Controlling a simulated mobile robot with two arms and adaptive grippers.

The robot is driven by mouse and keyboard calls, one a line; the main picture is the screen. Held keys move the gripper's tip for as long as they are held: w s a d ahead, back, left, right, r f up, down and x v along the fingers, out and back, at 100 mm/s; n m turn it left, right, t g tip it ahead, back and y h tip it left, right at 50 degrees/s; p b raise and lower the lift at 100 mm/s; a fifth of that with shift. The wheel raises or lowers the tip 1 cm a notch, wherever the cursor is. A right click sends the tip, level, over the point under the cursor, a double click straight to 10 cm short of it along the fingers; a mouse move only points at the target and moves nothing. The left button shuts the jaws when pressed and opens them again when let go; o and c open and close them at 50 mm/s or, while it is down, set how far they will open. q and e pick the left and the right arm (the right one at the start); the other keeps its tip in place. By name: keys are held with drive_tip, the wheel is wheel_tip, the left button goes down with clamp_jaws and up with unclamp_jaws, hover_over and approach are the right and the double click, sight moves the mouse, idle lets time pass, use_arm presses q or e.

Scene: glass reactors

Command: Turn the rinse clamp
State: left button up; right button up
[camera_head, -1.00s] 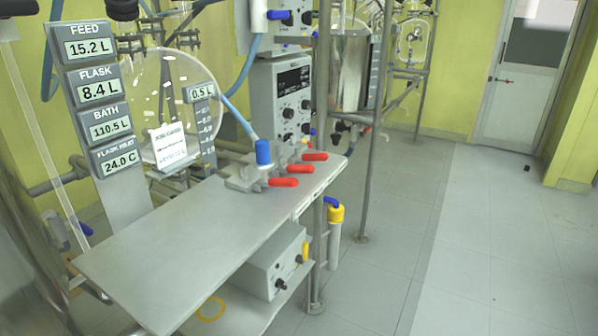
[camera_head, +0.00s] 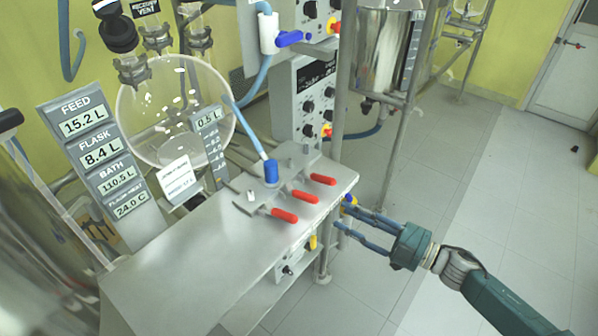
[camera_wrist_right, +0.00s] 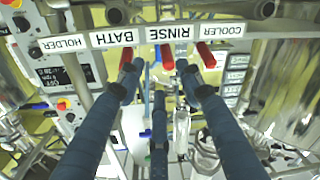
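Three clamps with red handles stand in a row on the grey shelf (camera_head: 190,265). The middle red handle (camera_head: 305,197) matches the handle by the RINSE label (camera_wrist_right: 168,32) in the right wrist view, where the rinse handle (camera_wrist_right: 167,57) shows between my fingertips. My right gripper (camera_head: 345,215) is open, just off the shelf's right edge, its fingers pointing at the handles. In the right wrist view my right gripper (camera_wrist_right: 160,78) spans the rinse handle, with the outer handles beyond each fingertip. No contact with the rinse handle can be made out. My left gripper is out of view.
A blue hose fitting (camera_head: 271,172) stands behind the handles. A glass flask (camera_head: 175,110) and display panel (camera_head: 95,150) are at the left. A metal post (camera_head: 408,130) rises behind my right gripper.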

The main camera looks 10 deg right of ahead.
sight(311, 201)
drive_tip(key=shift+n+g+y, duration=0.3)
drive_tip(key=shift+n+y, duration=0.1)
drive_tip(key=x, duration=0.3)
drive_tip(key=p+x, duration=0.1)
drive_tip(key=x, duration=0.6)
drive_tip(key=shift+a+r, duration=0.35)
drive_tip(key=shift+a, duration=0.15)
drive_tip(key=shift+f, duration=0.1)
clamp_jaws()
